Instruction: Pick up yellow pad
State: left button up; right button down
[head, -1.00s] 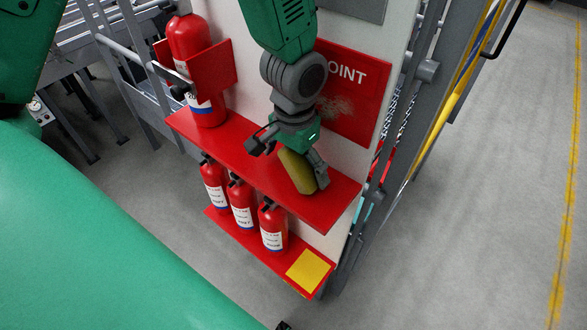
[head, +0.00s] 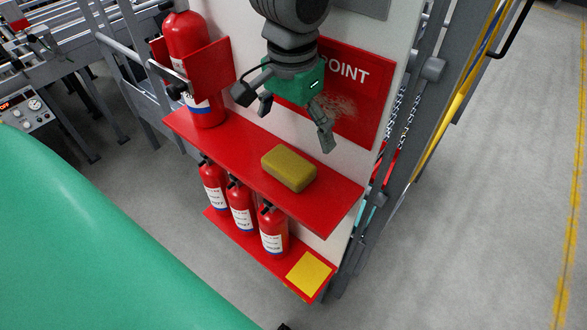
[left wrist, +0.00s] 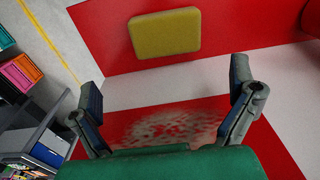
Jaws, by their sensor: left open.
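The yellow pad (head: 289,168), a thick rounded block, lies flat on the upper red shelf (head: 237,150), right of its middle. My left gripper (head: 296,126) is open and empty, above the pad and apart from it, in front of the red sign. In the left wrist view the pad (left wrist: 165,33) lies on the red shelf beyond my spread fingertips (left wrist: 165,85), with nothing between them. My right gripper is not in view.
A large fire extinguisher (head: 188,55) stands in a red holder left of the pad. Several small extinguishers (head: 242,207) and a flat yellow square (head: 309,273) are on the lower shelf. The red sign (head: 350,90) has a greyish smudge. Grey floor is clear at right.

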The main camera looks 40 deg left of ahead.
pick_arm(q)
jog(key=t, duration=0.1)
send_near(289, 162)
jog(key=f, duration=0.1)
jog(key=f+b, duration=0.1)
jog(key=w+a+f, duration=0.1)
jog(key=f, duration=0.1)
jog(key=shift+w, duration=0.1)
jog(key=shift+d+f, duration=0.4)
jog(key=shift+f, duration=0.4)
notch_tip(289, 162, down, 5)
jog(key=shift+w+r, duration=0.1)
jog(key=shift+r, duration=0.15)
jog(key=shift+f, duration=0.1)
jog(key=c, duration=0.9)
jog(key=shift+d, duration=0.1)
